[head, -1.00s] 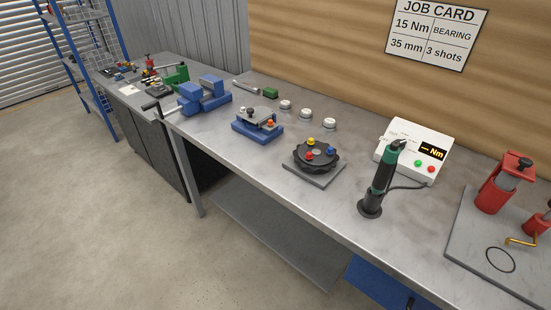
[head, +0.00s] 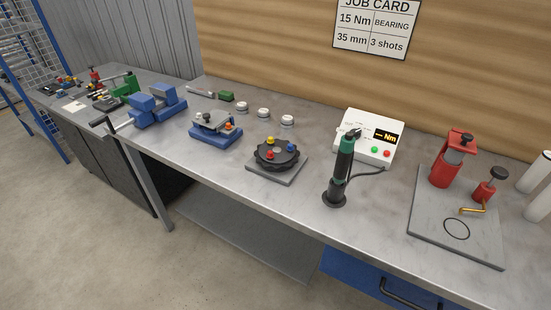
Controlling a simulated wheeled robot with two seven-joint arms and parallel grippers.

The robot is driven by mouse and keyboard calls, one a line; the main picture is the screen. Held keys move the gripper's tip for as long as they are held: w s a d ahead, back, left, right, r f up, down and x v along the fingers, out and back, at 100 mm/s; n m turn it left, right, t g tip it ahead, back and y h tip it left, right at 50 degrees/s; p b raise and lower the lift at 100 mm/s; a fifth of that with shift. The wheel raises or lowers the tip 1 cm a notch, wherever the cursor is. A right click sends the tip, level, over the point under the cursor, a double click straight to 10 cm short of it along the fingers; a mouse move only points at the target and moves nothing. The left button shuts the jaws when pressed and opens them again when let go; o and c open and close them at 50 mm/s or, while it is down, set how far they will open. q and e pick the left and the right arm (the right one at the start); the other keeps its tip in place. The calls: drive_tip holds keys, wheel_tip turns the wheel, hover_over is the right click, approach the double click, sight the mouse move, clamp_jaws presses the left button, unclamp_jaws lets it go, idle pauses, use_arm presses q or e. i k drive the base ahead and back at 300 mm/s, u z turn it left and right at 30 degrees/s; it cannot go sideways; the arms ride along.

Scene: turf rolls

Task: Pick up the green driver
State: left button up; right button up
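The green driver (head: 343,170) is a black and dark green handheld tool. It stands upright, leaning slightly, in a round black base on the grey workbench (head: 225,165), right of the picture's middle. A dark cable runs from it toward the white controller box (head: 369,137) behind it, which has a dark display reading "Nm" and a green and a red button. Neither of my grippers shows in the head view.
Left of the driver are a black dial with coloured knobs (head: 277,154), a blue fixture (head: 215,129) and a blue vise (head: 157,106). To the right, a grey plate (head: 437,226) bears red clamps (head: 454,158). A blue drawer (head: 370,281) is under the bench. White cylinders (head: 540,172) stand at the right edge.

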sight(344, 154)
drive_tip(key=k, duration=1.35)
drive_tip(key=u, duration=0.85)
drive_tip(key=i, duration=1.45)
drive_tip(key=z, duration=0.6)
